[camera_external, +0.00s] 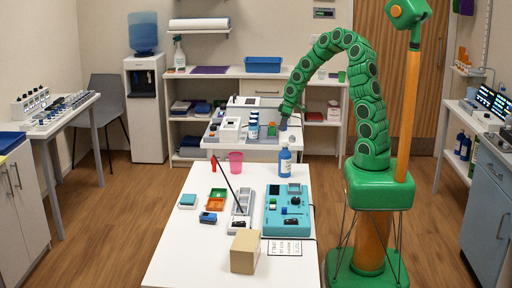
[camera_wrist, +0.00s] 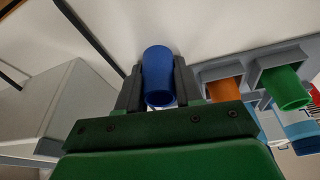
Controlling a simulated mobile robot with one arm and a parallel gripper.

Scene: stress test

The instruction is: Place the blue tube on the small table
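My gripper (camera_wrist: 158,85) has its two dark fingers on either side of the blue tube (camera_wrist: 158,70) and appears closed on it. I cannot tell whether the blue tube touches the rack. In the external view my gripper (camera_external: 283,124) is low over the right side of the white back table (camera_external: 212,137).
The white front table (camera_external: 180,245) holds a teal device (camera_external: 287,218), a cardboard box (camera_external: 245,251), a pink cup (camera_external: 236,162) and a blue bottle (camera_external: 285,160). A grey box-like shape (camera_wrist: 50,105) fills the wrist view's left.

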